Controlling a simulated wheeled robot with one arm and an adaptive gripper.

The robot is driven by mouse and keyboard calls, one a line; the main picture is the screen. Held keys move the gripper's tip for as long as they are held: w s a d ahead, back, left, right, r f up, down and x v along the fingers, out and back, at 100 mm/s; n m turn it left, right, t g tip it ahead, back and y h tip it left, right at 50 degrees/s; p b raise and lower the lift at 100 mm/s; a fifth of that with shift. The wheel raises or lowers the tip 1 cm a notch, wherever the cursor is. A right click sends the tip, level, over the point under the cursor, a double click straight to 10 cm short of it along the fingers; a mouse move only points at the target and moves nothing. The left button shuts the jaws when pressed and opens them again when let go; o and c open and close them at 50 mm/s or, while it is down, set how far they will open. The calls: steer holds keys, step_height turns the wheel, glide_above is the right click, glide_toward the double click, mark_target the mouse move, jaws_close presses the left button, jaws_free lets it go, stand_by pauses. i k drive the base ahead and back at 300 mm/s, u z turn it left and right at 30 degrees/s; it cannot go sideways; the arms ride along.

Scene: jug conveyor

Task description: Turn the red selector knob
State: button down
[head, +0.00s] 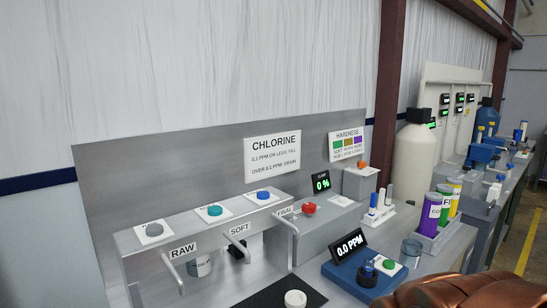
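A red knob (309,208) sits on top of a low grey box (322,222), just right of the spout labelled FINAL (286,212). A smaller orange-red knob (361,164) sits on a taller grey box (362,182) behind it to the right. My gripper is not in view. Nothing is seen touching the red knob. Its exact turned position is too small to tell.
Grey, teal and blue knobs (215,211) line the shelf above the RAW and SOFT spouts. A blue meter reading 0.0 PPM (351,270) and a white cup (295,299) stand in front. Coloured bottles (432,212) stand right. A brown ridged shape (450,291) covers the lower right.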

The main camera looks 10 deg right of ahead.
mark_target(309, 207)
steer(key=u, duration=2.5)
steer(key=k, duration=1.25)
steer(key=z, duration=1.3)
steer(key=i, duration=0.5)
steer(key=z, duration=0.05)
